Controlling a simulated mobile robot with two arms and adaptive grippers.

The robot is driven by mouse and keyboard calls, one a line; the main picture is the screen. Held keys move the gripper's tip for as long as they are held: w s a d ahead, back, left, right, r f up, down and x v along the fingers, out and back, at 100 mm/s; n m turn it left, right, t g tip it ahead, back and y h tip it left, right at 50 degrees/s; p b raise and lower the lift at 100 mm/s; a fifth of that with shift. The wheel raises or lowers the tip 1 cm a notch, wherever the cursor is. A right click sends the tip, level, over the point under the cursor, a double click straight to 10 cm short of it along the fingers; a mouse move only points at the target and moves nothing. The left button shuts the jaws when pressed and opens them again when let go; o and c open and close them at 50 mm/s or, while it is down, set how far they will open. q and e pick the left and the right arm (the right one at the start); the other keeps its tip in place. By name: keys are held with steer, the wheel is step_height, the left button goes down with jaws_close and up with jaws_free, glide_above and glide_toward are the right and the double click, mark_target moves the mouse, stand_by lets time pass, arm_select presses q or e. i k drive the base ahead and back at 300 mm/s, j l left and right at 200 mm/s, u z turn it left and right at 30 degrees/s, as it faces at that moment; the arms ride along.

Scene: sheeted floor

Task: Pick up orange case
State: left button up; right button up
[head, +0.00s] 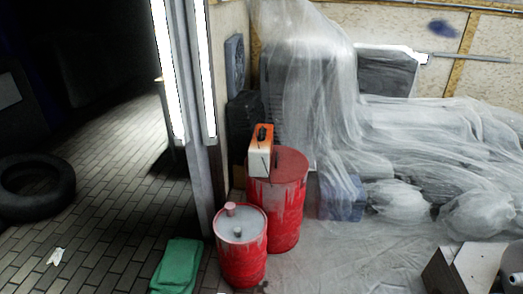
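An orange and white case (260,151) stands upright on top of the taller red barrel (286,215), at its left side. Its top is orange with a dark handle, and its front is mostly white. Neither of my grippers shows in the head view, so their position relative to the case cannot be seen.
A shorter red barrel (241,262) stands in front, with small items on its lid. A green folded cloth or bag (177,266) lies left of it. A tyre (36,187) lies far left. Plastic sheeting (430,150) covers objects at right. A box (468,270) sits lower right. Brick floor at left is mostly clear.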

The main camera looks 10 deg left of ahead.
mark_target(257, 168)
steer(key=i+l+u, duration=0.1)
steer(key=u, duration=0.35)
steer(key=i+l+u, duration=0.3)
steer(key=l, duration=0.35)
steer(key=i+l+u, duration=0.15)
steer(key=i+l, duration=0.15)
steer(key=i+l+u, duration=0.2)
steer(key=l, duration=0.3)
steer(key=i+l+u, duration=0.15)
steer(key=l, duration=0.25)
